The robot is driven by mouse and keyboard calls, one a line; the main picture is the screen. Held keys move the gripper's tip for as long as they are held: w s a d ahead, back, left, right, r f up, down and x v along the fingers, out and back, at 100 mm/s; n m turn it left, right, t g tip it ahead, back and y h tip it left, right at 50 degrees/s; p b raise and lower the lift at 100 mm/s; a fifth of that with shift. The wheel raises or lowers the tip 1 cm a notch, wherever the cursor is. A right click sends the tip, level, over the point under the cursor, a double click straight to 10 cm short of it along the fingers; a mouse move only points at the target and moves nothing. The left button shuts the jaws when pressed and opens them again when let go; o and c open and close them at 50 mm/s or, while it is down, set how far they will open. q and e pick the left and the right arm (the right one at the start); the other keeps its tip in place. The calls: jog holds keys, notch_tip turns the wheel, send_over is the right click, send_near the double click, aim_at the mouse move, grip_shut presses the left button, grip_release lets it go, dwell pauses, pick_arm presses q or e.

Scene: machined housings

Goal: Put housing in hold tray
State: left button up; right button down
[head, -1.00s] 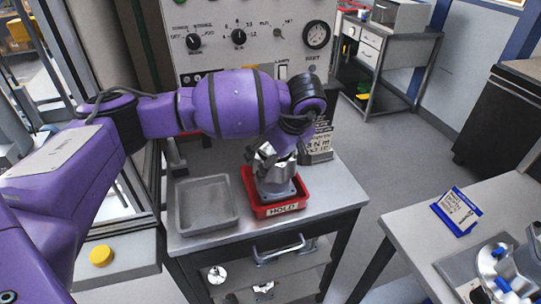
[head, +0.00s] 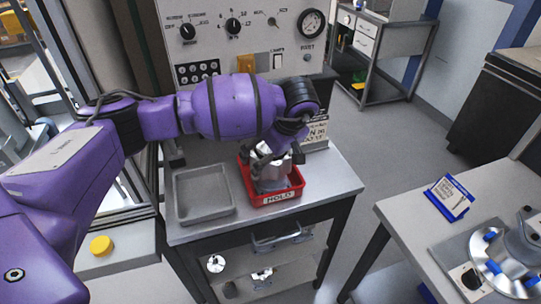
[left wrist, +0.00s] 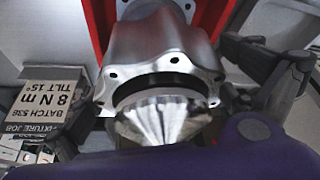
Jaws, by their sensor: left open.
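A grey metal housing (head: 270,181) sits in the red tray marked HOLD (head: 281,200) on the metal cart. It looks upright, with its base inside the tray walls. My left gripper (head: 273,158) is over the housing, its fingers open around the upper part. In the left wrist view the housing (left wrist: 165,55) shows its bolt-holed flange and round bore, and the dark fingers of my left gripper (left wrist: 165,70) stand apart on either side of it. Red tray wall shows behind it. The wrist hides part of the housing in the head view. My right gripper is not in view.
An empty grey tray (head: 204,214) stands left of the red tray. A printed sign (head: 316,133) stands close behind it; its card also shows in the wrist view (left wrist: 42,95). A control panel (head: 255,25) rises behind. A fixture (head: 505,262) is on the right table.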

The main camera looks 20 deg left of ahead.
pick_arm(q)
jog(key=shift+r, duration=0.1)
jog(key=v, duration=1.2)
jog(key=shift+a+b, duration=0.1)
jog(key=shift+b, duration=0.3)
